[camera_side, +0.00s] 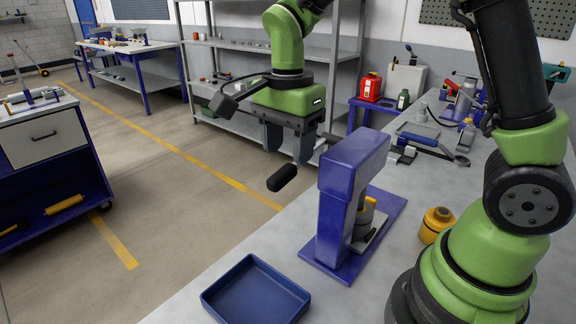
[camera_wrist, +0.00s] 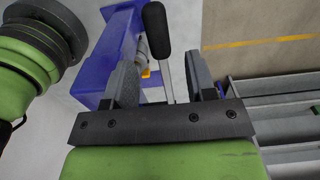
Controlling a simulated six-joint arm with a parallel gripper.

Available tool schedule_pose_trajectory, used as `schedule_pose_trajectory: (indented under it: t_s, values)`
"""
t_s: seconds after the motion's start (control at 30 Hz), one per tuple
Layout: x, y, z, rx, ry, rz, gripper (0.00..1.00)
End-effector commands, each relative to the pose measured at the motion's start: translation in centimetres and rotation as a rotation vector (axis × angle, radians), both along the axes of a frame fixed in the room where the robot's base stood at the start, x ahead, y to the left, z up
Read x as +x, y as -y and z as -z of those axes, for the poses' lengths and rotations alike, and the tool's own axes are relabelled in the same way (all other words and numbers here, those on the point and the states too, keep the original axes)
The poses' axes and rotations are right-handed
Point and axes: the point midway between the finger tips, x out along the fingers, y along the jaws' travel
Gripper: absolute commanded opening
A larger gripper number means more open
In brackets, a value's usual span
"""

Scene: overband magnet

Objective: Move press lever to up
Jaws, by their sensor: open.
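The blue press (camera_side: 340,215) stands upright on its blue base on the grey bench. The lever has a black handle (camera_side: 282,178), which sticks out left of the press and tilts up to the right. My gripper (camera_side: 288,152) is open, just above and behind the handle in the side view. In the wrist view the black handle (camera_wrist: 156,30) and its thin metal rod (camera_wrist: 168,80) appear between the two spread fingers of my gripper (camera_wrist: 162,62). Contact cannot be told. Most of the rod is hidden in the side view.
A blue tray (camera_side: 256,292) lies on the bench left of the press. An orange-yellow container (camera_side: 436,224) stands right of it. Metal shelving (camera_side: 250,45) stands behind my gripper; open floor is to the left.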

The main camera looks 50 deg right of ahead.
Motion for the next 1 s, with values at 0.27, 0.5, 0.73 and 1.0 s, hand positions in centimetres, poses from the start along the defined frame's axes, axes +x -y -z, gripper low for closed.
schedule_pose_trajectory:
  t_s: [0.27,0.5,0.73,1.0]
  values:
    - [0.0,0.0,3.8,0.001,-0.002,-0.001,0.51]
    - [0.0,0.0,4.3,0.001,0.001,-0.001,0.51]
    - [0.0,0.0,4.3,0.001,0.001,-0.002,0.26]
    - [0.0,0.0,4.3,0.002,0.002,-0.002,0.0]
